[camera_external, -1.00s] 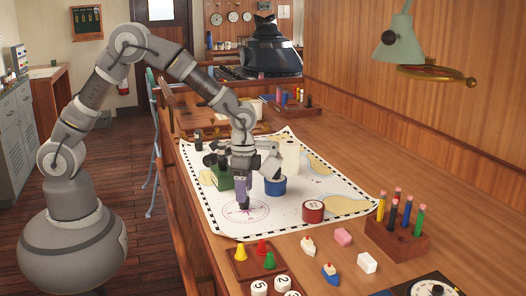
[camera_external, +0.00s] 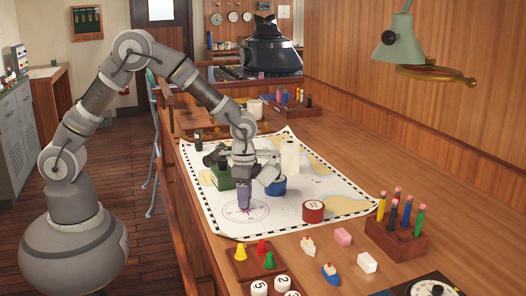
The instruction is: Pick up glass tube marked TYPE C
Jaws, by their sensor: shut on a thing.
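My gripper (camera_external: 243,181) points down over the near left part of the chart. It is shut on a purple tube-like thing (camera_external: 243,198), which hangs upright below it near the printed compass rose. Any marking such as TYPE C is too small to read. I cannot tell for sure whether its lower end touches the chart. A pale cream cylinder (camera_external: 289,157) stands behind and to the right of my gripper.
A green block (camera_external: 221,178) and a blue round tin (camera_external: 276,187) stand close on either side of my gripper. A red round tin (camera_external: 313,211), a pencil rack (camera_external: 397,241) and small toy boats (camera_external: 330,272) lie nearer. The chart (camera_external: 275,223) has clear room in front.

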